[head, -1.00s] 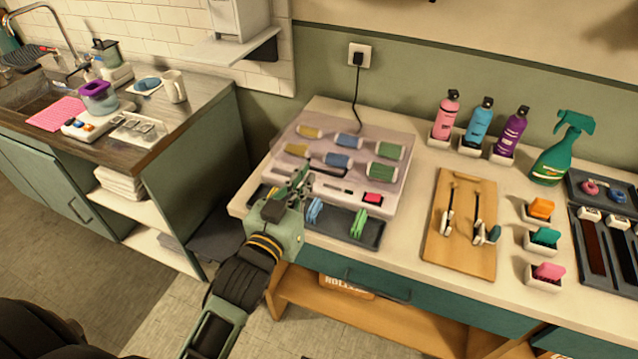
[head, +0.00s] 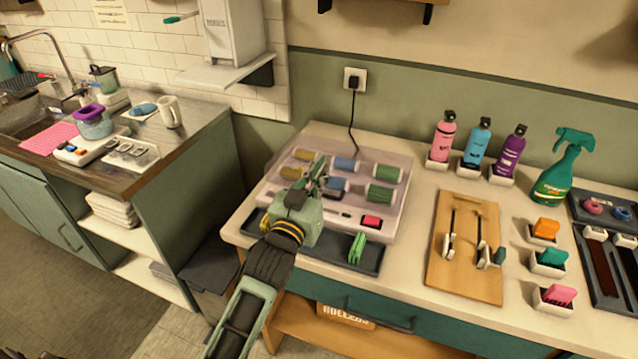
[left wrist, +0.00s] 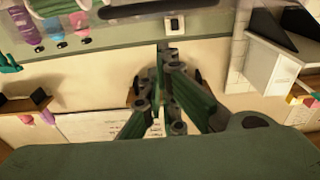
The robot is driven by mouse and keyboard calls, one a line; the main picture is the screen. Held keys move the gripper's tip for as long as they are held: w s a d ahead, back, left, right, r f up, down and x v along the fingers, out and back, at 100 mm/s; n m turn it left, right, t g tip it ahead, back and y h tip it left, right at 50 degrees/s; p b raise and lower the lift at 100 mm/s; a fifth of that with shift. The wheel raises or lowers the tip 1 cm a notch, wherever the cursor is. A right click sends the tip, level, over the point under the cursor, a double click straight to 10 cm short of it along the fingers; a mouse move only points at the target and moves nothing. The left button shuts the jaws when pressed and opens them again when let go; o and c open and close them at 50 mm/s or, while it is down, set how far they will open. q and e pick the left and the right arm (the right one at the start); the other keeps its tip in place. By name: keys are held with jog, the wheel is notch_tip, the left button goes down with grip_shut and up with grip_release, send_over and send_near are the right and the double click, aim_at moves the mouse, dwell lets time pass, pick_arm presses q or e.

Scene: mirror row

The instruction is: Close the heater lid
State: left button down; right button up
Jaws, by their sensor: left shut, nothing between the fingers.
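The roller heater (head: 398,218) is a pale box on the counter, with rows of yellow, blue and green rollers. A clear, pinkish lid (head: 345,143) seems to lie over the rollers; I cannot tell whether it is fully down. My left gripper (head: 318,172) is shut and empty, over the left-middle of the heater, hiding part of its front. Contact with the lid cannot be made out. The left wrist view shows its fingers (left wrist: 165,100) close together, with the wall behind. My right gripper is not in view.
A dark tray (head: 372,262) with clips lies along the heater's front. A wooden board (head: 466,270) with tools lies to the right, bottles (head: 478,145) behind it. A cord runs to the wall socket (head: 354,78). A sink counter (head: 190,130) stands left across a gap.

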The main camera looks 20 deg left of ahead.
pick_arm(q)
jog(key=shift+s+f, duration=0.3)
jog(key=shift+f, duration=0.35)
jog(key=shift+s+f, duration=0.25)
jog(key=shift+f, duration=0.45)
jog(key=shift+w, duration=0.1)
